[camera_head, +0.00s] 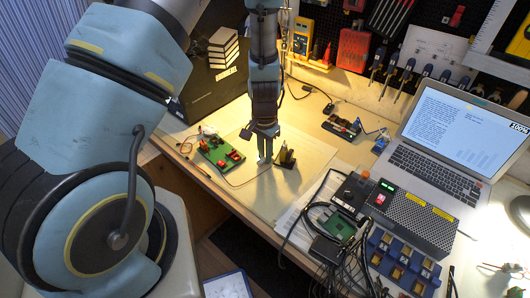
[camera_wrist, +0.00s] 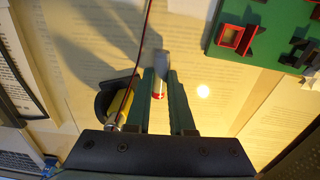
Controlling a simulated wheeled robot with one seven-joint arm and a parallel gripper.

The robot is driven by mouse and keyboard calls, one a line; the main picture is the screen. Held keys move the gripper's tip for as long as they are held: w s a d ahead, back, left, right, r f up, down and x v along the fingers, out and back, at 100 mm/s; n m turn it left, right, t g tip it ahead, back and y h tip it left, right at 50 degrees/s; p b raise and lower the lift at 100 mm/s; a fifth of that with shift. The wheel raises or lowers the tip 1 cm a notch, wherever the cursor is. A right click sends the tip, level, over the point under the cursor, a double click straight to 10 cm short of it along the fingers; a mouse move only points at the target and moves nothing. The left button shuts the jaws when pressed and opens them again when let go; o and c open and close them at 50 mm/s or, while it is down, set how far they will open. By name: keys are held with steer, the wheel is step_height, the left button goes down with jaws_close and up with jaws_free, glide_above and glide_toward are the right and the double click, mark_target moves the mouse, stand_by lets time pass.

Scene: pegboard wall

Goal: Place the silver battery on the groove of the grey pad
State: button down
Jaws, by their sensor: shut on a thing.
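My gripper (camera_wrist: 160,90) is shut on the silver battery (camera_wrist: 163,62), a slim silver cylinder with a red band near its lower end in the wrist view. The battery sits between the two dark green fingers. In the head view my gripper (camera_head: 265,159) points down over the pale mat on the bench, and the battery cannot be made out there. A dark holder (camera_wrist: 104,96) with a yellow cylinder (camera_wrist: 125,105) stands just left of the fingers in the wrist view; it also shows right of my gripper in the head view (camera_head: 286,158). I cannot clearly identify a grooved grey pad.
A green board (camera_head: 220,152) with red parts lies left of my gripper, and a thin red wire (camera_wrist: 143,42) passes close to the fingers. A laptop (camera_head: 440,155), a power unit (camera_head: 408,219) and cables stand to the right. The pale mat (camera_head: 262,203) has clear room in front.

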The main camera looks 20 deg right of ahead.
steer(key=shift+f, duration=0.1)
steer(key=shift+f, duration=0.1)
steer(key=c, duration=1.1)
jaws_free()
